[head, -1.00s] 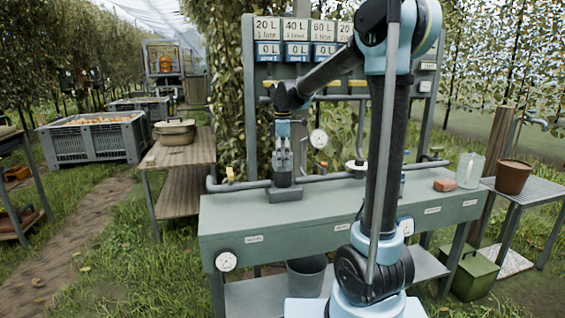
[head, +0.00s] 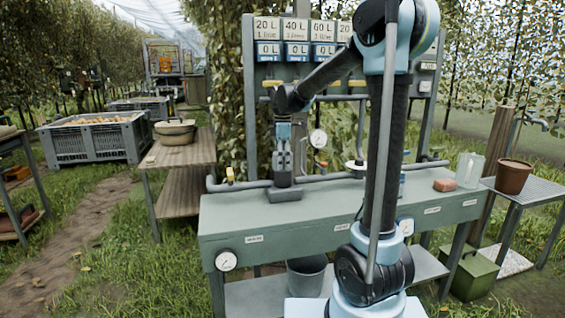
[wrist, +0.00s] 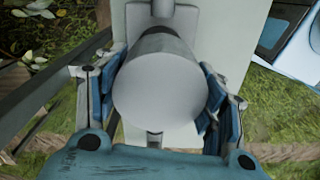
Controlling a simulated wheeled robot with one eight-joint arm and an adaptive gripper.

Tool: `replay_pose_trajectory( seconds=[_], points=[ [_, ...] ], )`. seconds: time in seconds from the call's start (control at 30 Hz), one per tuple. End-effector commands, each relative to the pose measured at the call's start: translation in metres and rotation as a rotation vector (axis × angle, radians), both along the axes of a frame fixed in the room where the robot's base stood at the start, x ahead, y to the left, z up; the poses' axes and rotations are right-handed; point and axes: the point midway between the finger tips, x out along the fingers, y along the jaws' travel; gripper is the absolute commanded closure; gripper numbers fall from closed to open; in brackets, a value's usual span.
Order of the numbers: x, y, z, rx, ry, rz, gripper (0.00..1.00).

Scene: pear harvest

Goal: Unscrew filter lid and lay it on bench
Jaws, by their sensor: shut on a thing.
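The filter (head: 283,179) stands upright on the left part of the green bench (head: 330,207), joined to the grey pipe. In the wrist view its lid (wrist: 158,92) is a round, pale grey cap seen from above. My gripper (head: 283,158) points down over the filter. In the wrist view my gripper (wrist: 160,95) has its blue-padded fingers on both sides of the lid, shut on it. Whether the lid is loose on its thread cannot be told.
A grey pipe (head: 330,176) with a yellow valve handle (head: 230,173) runs along the bench back. A gauge (head: 318,138) stands behind. The bench's front left is bare.

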Motion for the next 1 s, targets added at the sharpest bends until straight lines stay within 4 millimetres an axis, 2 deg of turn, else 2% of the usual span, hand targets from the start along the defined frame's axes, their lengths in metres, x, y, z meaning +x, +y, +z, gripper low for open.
replay_pose_trajectory(
  seconds=[1.0],
  points=[
    [0.0015,-0.0001,-0.0005,0.0,-0.003,1.034,0.61]
  ],
)
